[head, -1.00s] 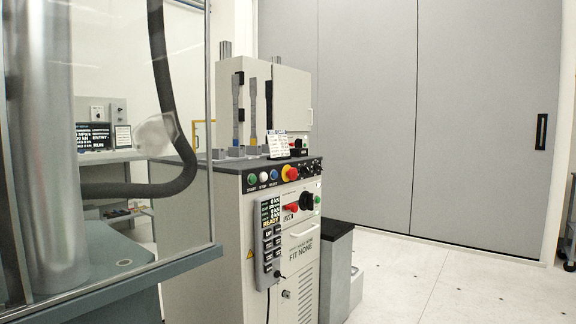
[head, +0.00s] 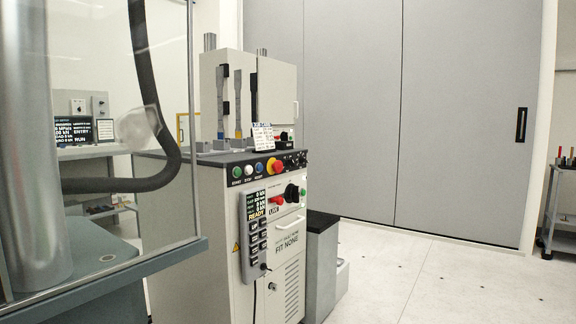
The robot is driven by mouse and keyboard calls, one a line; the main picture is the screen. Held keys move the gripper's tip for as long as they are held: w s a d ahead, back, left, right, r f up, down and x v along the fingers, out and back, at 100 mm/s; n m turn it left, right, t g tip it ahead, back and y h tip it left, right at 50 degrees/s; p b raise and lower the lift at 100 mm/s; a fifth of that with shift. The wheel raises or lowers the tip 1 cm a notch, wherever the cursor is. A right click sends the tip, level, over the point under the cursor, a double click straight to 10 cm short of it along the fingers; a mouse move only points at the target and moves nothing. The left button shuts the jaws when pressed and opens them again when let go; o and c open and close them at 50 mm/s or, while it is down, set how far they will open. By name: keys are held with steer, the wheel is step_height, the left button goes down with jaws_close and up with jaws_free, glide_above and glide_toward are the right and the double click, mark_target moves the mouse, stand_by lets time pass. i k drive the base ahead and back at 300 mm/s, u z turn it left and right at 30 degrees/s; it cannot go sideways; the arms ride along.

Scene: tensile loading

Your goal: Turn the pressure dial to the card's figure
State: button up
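A small white card (head: 263,136) stands upright on the grey control cabinet (head: 205,235); its text is too small to read. A black rotary knob (head: 291,192) sits on the cabinet's front beside a red handle (head: 268,211). Behind the glass, a grey box with a round knob (head: 100,104) stands by a dark display (head: 72,131) with a line that seems to read MPa. I cannot tell which knob is the pressure dial, or any setting. My gripper is not in view.
A glass guard (head: 120,150) around a thick metal column (head: 30,150) fills the left. A handset (head: 254,235) reading READY hangs on the cabinet. A grey block (head: 320,265) stands beside it. The pale floor (head: 420,280) at right is open, with a cart (head: 562,205) at the edge.

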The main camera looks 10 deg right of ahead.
mark_target(289, 162)
steer(key=z, duration=0.85)
steer(key=i, duration=1.5)
steer(key=u, duration=0.6)
steer(key=i, duration=0.45)
steer(key=u, duration=0.55)
